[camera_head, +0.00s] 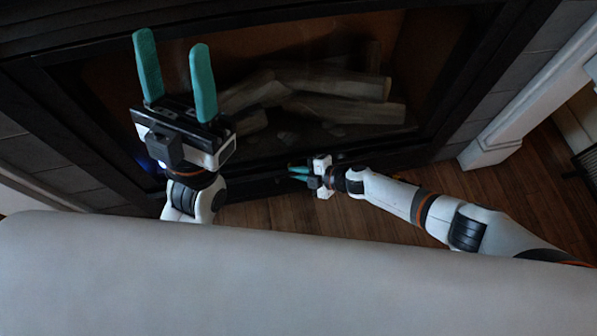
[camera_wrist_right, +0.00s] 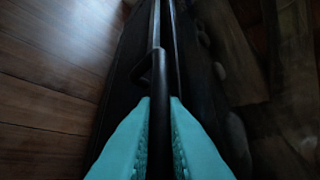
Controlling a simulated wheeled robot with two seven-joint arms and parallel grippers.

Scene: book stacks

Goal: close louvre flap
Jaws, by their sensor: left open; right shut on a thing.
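The fireplace's dark lower louvre flap (camera_head: 262,187) runs along the bottom of the black frame in the head view; how far it stands open is too dark to tell. In the right wrist view a black bar-like handle (camera_wrist_right: 159,72) runs between the teal fingers. My right gripper (camera_head: 297,174) is shut on this handle at the fireplace's lower edge; its fingers also show in the right wrist view (camera_wrist_right: 160,112). My left gripper (camera_head: 172,50) is open and empty, with its teal fingers pointing up in front of the fireplace glass.
Pale logs (camera_head: 335,98) lie in the firebox behind the glass. A white trim post (camera_head: 525,95) stands at the right. A pale surface (camera_head: 300,275) fills the lower part of the head view.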

